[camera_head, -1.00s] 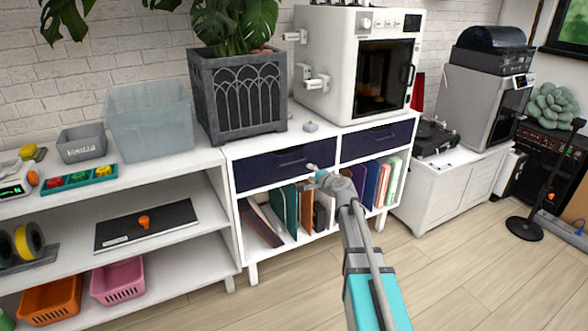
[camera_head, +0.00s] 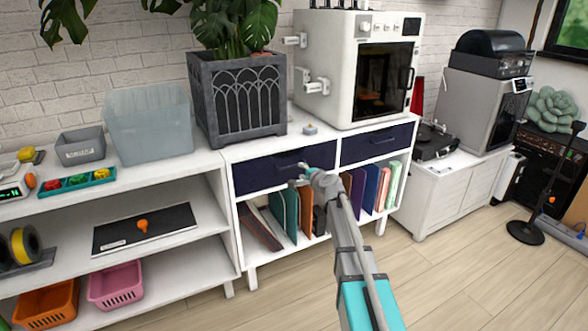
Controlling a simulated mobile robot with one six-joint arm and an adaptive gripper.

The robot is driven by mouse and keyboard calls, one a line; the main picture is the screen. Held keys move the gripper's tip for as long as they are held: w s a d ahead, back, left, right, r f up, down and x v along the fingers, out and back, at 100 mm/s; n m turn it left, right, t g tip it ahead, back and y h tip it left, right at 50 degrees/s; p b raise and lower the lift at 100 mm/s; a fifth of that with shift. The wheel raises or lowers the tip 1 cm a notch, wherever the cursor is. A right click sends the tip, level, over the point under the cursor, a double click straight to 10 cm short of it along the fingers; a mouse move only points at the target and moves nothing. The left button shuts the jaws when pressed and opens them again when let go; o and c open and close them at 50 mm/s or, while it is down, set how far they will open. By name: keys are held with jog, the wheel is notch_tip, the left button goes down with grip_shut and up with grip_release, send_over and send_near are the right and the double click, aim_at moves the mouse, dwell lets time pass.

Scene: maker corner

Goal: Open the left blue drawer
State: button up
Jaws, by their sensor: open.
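The left blue drawer (camera_head: 262,171) is dark navy and sits in the white cabinet under the plant pot. It looks shut, its front flush with the cabinet. Its handle is a dark bar near the middle of the front, now partly covered by my gripper. My gripper (camera_head: 299,173) is at the drawer's right half, close in front of the handle. It is open, and no object shows in it. I cannot tell whether its fingers touch or surround the handle. A second blue drawer (camera_head: 375,144) to the right is also shut.
A grey plant pot (camera_head: 240,103) and a white oven-like machine (camera_head: 352,75) stand on the cabinet top. An open white shelf unit (camera_head: 185,210) stands at left.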

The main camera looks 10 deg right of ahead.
aim_at(293, 166)
jog(key=b+x, duration=0.1)
jog(key=x, duration=0.6)
jog(key=shift+w+a, duration=0.1)
jog(key=shift+w, duration=0.25)
grip_shut()
